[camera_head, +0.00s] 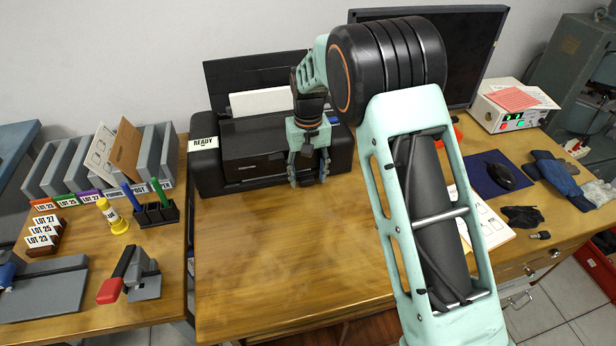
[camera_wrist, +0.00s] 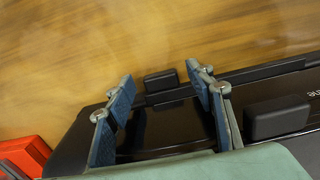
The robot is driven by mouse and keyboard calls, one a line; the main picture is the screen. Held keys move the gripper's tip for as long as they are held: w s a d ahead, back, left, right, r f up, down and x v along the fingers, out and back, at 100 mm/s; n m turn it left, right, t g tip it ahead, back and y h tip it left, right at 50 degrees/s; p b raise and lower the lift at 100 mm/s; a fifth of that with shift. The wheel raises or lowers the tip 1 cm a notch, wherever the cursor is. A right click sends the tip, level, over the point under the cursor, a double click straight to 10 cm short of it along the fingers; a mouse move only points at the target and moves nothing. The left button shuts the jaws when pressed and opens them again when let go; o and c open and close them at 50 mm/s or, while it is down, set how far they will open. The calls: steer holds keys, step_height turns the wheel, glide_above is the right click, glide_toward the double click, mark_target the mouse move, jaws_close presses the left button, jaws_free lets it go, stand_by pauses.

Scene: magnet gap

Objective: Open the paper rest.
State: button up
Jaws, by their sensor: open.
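The black printer (camera_head: 212,182) stands at the back of the wooden desk, with a dark front panel (camera_head: 255,152) that looks closed. I cannot tell for certain which part is the paper rest. My gripper (camera_head: 309,178) hangs in front of the printer's right half, fingers down and apart. In the wrist view, my gripper's blue fingers (camera_wrist: 162,82) stand on either side of a small black tab (camera_wrist: 160,82) at the printer's front edge. Nothing shows held between them. Contact with the tab cannot be told.
White paper (camera_head: 262,102) stands in the printer's rear feed. The desk (camera_head: 270,260) in front is clear. A monitor (camera_head: 480,50) stands behind my arm. A red object (camera_wrist: 25,155) lies beside the printer.

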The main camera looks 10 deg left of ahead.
steer(key=shift+f, duration=0.25)
jaws_close()
stand_by(0.3)
